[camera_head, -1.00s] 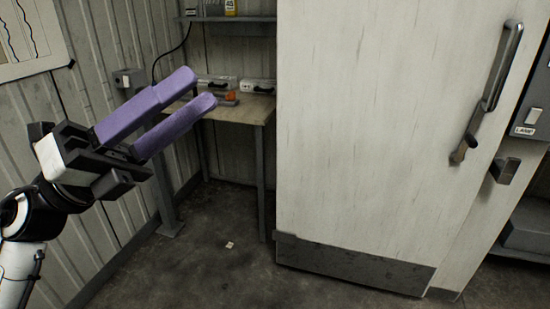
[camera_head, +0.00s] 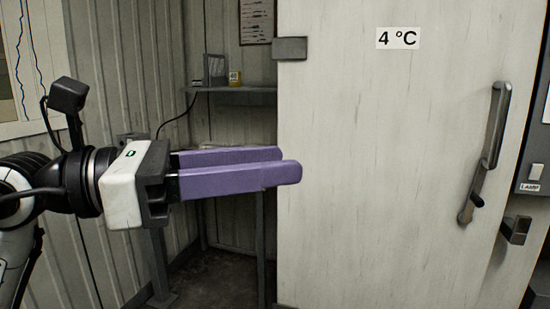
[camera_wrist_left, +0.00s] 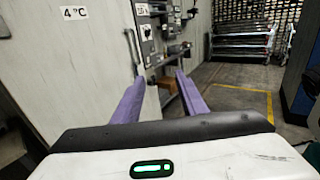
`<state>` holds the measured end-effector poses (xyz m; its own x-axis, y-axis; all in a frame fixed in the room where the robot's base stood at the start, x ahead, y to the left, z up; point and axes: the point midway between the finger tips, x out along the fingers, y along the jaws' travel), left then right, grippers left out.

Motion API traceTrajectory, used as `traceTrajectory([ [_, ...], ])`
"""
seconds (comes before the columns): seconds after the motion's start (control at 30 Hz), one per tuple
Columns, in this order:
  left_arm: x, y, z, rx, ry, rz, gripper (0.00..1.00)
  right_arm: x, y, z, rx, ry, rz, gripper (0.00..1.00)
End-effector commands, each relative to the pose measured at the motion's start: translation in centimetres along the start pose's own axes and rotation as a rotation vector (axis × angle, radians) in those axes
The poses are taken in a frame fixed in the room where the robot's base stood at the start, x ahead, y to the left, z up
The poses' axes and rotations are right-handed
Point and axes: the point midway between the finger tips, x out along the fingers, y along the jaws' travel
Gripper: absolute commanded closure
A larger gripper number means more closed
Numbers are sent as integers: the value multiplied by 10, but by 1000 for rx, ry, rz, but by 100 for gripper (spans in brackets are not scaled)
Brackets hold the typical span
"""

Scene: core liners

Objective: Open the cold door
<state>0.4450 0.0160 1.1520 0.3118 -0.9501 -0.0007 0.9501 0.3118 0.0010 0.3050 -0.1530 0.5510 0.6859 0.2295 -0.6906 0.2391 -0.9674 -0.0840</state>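The cold door (camera_head: 385,160) is a large pale panel with a "4 °C" label, and it looks shut. Its long grey lever handle (camera_head: 488,150) stands upright near the door's right edge, with a dark catch (camera_head: 515,229) on the frame beside it. The handle also shows in the left wrist view (camera_wrist_left: 132,52), beyond the fingers. My left gripper (camera_head: 292,170) has purple fingers and is in front of the door's left part, well left of the handle. In the left wrist view its fingers (camera_wrist_left: 160,88) are apart with nothing between them. My right gripper is not in view.
A shelf (camera_head: 235,89) and a bench stand behind my left arm. A lamp switch panel (camera_head: 533,180) is right of the door. In the left wrist view, a rack (camera_wrist_left: 242,40) stands far back, with open floor (camera_wrist_left: 235,80) before it.

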Motion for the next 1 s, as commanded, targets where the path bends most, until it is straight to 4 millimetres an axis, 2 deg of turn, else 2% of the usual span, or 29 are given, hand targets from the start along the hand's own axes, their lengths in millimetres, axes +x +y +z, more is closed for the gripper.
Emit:
traceTrajectory([
  [0.13, 13, 0, 1, 0, -1, -1, 61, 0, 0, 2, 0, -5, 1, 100],
  [0.43, 16, 0, 0, 0, 0, 0, 61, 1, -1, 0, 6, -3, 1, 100],
  [0.47, 16, 0, 0, 0, 0, 0, 63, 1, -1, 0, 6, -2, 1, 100],
  [0.6, 16, 0, 0, 0, 0, 0, 87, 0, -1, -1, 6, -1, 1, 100],
  [0.7, 16, 0, 0, 0, 0, 0, 100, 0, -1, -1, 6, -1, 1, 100],
  [1.0, 16, 0, 0, 0, 0, 0, 100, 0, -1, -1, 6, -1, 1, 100],
])
